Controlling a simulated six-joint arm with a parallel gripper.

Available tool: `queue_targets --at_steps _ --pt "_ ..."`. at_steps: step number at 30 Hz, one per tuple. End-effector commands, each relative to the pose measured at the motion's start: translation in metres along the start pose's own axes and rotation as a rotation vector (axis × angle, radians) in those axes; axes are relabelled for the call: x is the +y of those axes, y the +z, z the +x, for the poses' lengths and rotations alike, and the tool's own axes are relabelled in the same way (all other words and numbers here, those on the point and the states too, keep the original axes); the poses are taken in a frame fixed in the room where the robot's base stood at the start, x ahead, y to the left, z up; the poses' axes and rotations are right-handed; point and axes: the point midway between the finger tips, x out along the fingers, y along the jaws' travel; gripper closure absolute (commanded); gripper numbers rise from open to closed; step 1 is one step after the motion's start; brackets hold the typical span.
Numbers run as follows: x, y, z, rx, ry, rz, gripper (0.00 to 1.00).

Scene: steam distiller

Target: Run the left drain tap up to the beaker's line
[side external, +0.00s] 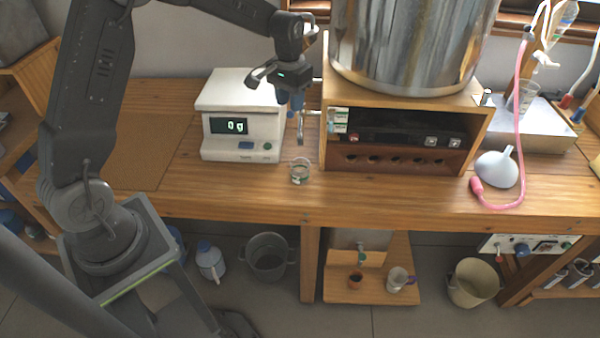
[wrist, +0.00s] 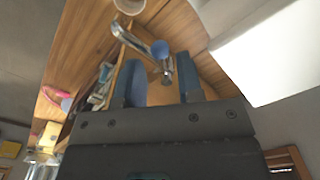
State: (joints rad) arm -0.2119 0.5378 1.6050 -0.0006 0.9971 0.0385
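The left drain tap (side external: 301,127) is a metal pipe on the left side of the wooden stand, with its spout hanging down. In the wrist view the tap (wrist: 132,40) shows its bent metal pipe and a round blue knob (wrist: 160,49). A small glass beaker (side external: 300,171) stands on the bench below the spout; its rim shows in the wrist view (wrist: 129,4). Its line and liquid level are too small to read. My gripper (side external: 291,101) is above the tap. Its blue fingers (wrist: 158,62) are apart, with the knob in line with the gap. Contact is not clear.
A white scale (side external: 243,140) reading 0 g stands just left of the tap. The wooden stand (side external: 400,104) bears a large steel vessel (side external: 410,40) on the right. A white funnel (side external: 497,168) and pink hose (side external: 519,120) lie farther right. The bench front is clear.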

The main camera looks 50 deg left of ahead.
Motion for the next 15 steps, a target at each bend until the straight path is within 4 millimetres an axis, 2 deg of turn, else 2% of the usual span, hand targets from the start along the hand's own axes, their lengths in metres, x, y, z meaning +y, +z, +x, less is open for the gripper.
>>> queue_targets --at_steps 15 --pt "0.0 0.0 0.02 -0.003 0.0 0.0 0.66"
